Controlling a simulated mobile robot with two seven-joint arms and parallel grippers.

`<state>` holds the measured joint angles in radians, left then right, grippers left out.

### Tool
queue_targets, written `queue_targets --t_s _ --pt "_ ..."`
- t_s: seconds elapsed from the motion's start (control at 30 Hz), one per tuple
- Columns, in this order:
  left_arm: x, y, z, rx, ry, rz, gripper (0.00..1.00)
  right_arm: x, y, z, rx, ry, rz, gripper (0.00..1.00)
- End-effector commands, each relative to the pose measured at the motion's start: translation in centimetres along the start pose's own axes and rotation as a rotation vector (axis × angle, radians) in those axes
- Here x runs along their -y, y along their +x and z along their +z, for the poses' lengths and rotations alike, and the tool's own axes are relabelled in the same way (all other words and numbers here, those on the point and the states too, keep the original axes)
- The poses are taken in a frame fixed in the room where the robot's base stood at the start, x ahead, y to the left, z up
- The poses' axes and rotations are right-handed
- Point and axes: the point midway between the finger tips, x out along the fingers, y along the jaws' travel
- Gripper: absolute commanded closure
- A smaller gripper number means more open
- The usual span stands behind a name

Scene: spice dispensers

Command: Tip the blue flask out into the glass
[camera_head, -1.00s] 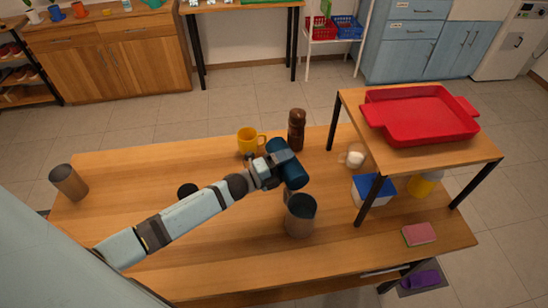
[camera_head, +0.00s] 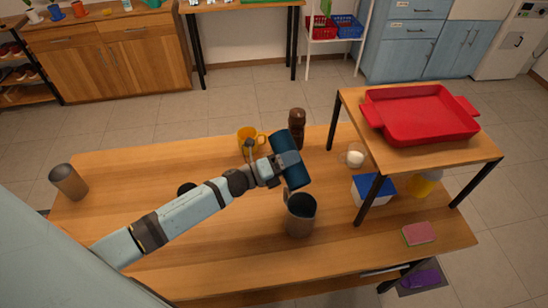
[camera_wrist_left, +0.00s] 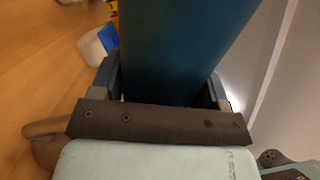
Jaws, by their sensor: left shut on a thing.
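The dark blue flask (camera_head: 291,165) is in my left gripper (camera_head: 281,168), which is shut on it above the middle of the table. In the left wrist view the flask (camera_wrist_left: 180,45) fills the space between both fingers. The flask is tilted, its lower end near the rim of a grey-brown tumbler (camera_head: 301,216), which looks like the glass. The tumbler stands upright on the table. I cannot see anything flowing, nor how full either is. My right gripper is not in view.
A yellow mug (camera_head: 247,140) and a brown bottle (camera_head: 297,128) stand behind the flask. A small glass with white contents (camera_head: 355,157) and a blue-lidded box (camera_head: 372,189) are near the raised shelf with a red tray (camera_head: 420,114). Another tumbler (camera_head: 68,181) stands far left.

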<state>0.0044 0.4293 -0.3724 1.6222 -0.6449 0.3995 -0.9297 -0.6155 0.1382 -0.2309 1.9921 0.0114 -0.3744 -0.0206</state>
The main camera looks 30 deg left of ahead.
Motion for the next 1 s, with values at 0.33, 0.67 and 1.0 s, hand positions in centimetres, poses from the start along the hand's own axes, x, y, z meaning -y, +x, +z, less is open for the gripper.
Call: queue_targets --t_s 0.33,0.67,1.0 --pt "-1.3 -0.1 0.4 -0.043 0.393 -0.002 0.67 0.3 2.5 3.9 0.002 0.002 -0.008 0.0" --pt "0.7 0.1 -0.5 -0.108 0.974 -0.001 0.67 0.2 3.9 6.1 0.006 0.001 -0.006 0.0" --pt "1.5 0.2 -0.5 -0.127 1.163 0.0 0.67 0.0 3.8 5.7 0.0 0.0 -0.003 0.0"
